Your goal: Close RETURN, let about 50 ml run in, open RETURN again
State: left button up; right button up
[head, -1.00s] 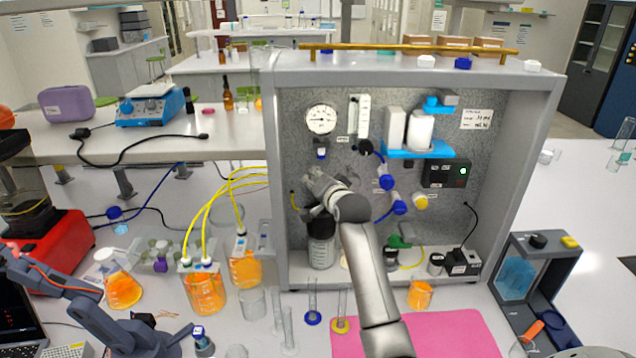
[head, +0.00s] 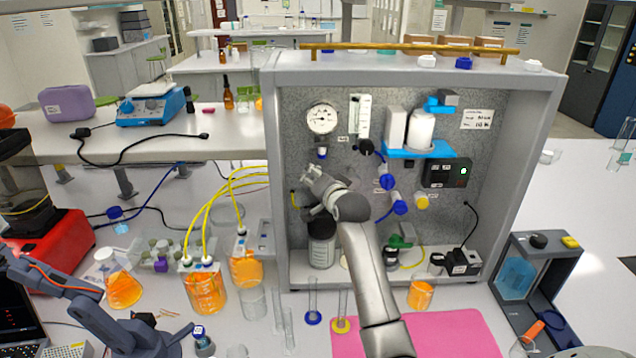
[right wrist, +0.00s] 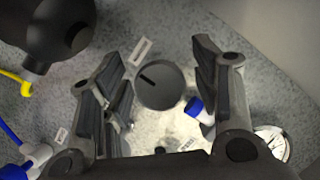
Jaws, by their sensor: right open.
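My right gripper (head: 314,184) is in front of the grey back panel (head: 450,215) of the rig, below the round gauge (head: 321,118). In the right wrist view the gripper (right wrist: 160,95) is open. A round black knob (right wrist: 160,85) with a dark slot mark sits between the spread fingers, apart from both. The gripper hides this knob in the head view. A small white label (right wrist: 142,51) lies beside it, too blurred to read, so I cannot confirm that it says RETURN. My left gripper is not in view.
A blue-and-white fitting (right wrist: 194,107) is close to one finger. A dark-topped bottle (head: 321,245) stands below the gripper. Measuring cylinders (head: 313,300) stand in front of the rig. Orange-filled vessels (head: 205,291) with yellow tubes are at the left. A pink mat (head: 450,335) lies at the front.

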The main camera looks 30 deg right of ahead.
jog(key=v, duration=1.2)
jog(key=shift+f, duration=0.15)
dwell(0.4)
